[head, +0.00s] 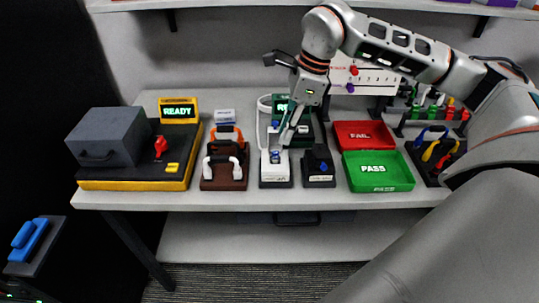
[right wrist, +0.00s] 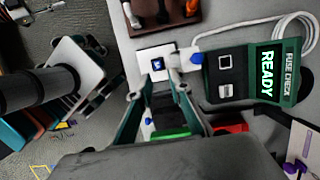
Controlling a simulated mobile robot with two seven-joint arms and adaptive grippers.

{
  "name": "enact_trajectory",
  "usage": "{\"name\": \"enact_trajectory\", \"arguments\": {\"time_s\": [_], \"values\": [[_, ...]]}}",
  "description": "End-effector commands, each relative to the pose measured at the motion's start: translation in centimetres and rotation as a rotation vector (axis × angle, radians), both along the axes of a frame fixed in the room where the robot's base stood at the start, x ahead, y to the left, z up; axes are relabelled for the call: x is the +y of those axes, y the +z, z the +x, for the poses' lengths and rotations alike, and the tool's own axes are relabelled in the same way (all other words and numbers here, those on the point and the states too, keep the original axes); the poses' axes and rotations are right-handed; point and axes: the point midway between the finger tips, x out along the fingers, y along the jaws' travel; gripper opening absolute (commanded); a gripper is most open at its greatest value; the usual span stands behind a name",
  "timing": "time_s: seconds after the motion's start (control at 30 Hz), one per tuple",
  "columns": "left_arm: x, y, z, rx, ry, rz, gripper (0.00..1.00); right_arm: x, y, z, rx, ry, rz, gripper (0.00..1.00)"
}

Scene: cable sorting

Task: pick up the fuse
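My right gripper (head: 287,138) points down over the white block (head: 275,168), close to its top. In the right wrist view its two fingers (right wrist: 155,84) stand apart, with no object clearly held between them. The white block (right wrist: 146,55) has a small blue-marked piece (right wrist: 157,62) on it, which may be the fuse; I cannot tell for sure. A black holder (head: 319,180) with a blue piece (head: 323,168) stands just to the right. The green fuse checker (right wrist: 232,78) reads READY. My left gripper is not in view.
Red FAIL tray (head: 363,127) and green PASS tray (head: 383,187) lie to the right. A brown stand (head: 222,183) and a grey box on a yellow-edged base (head: 135,184) are to the left. A white cable (right wrist: 285,22) loops by the checker. Little free room separates these things.

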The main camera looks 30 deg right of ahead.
Motion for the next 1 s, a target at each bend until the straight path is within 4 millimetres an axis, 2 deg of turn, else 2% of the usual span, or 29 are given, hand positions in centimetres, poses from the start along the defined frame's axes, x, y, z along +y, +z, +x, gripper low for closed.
{"name": "enact_trajectory", "arguments": {"time_s": [0.17, 0.5, 0.8, 0.87, 0.9, 1.0], "values": [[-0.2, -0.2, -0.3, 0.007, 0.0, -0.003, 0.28, 0.6, -1.9, 0.2, 0.002, 0.002, 0.001, 0.19], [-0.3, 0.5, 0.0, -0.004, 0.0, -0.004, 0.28, 2.0, -5.9, 0.7, 0.002, 0.002, 0.002, 0.19], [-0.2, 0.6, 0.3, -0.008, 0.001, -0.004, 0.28, 2.1, -6.3, 0.8, 0.0, 0.001, 0.003, 0.19], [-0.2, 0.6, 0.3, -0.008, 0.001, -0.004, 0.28, 2.1, -6.3, 0.8, 0.0, 0.001, 0.003, 0.04], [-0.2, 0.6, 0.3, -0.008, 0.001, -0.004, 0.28, 2.1, -6.3, 0.8, 0.0, 0.001, 0.003, 0.01], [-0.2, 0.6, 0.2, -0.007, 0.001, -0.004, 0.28, 2.1, -6.3, 0.8, 0.0, 0.001, 0.003, 0.01]]}}
